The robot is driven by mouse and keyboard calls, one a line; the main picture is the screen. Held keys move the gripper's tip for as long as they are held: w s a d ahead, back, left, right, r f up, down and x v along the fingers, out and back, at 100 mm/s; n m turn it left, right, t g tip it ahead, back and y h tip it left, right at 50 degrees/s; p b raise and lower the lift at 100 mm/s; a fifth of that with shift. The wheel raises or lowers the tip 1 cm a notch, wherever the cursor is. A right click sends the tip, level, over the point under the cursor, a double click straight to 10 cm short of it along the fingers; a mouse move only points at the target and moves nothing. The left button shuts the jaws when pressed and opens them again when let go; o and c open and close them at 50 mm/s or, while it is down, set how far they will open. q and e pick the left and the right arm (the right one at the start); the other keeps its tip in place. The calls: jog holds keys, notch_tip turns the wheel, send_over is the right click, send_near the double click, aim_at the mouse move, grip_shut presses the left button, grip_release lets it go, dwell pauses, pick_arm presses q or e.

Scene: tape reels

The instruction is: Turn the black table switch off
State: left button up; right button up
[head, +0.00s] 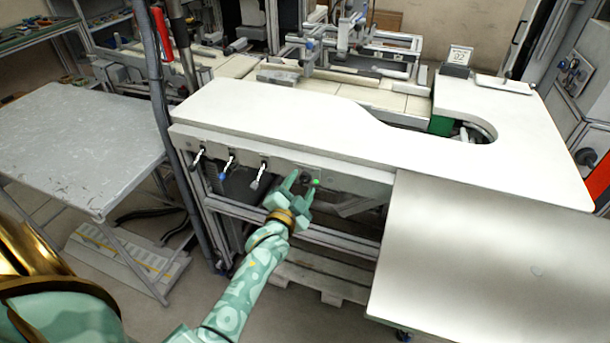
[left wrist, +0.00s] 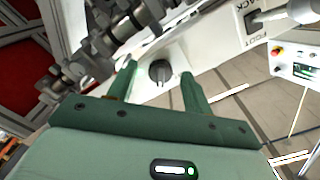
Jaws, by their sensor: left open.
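The black switch (left wrist: 160,71) is a round knob on a white panel in the left wrist view. It shows between the two fingers of my left gripper (left wrist: 158,72). In the head view, my left gripper (head: 301,181) is open at the front edge panel of the white worktable (head: 270,107), with its fingers pointing at the panel. The switch is mostly hidden there by the fingers. I cannot tell whether the fingers touch the knob. My right gripper is in neither view.
Several small levers, one with a blue tip (head: 226,169), hang along the panel left of my gripper. A grey side table (head: 75,135) stands at the left. A bare metal plate (head: 480,265) juts out at the right. Metal frame bars run under the worktable.

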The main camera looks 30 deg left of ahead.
pick_arm(q)
jog(key=shift+w, duration=0.2)
jog(key=shift+r, duration=0.1)
jog(key=c, duration=1)
jog(key=shift+o, duration=0.2)
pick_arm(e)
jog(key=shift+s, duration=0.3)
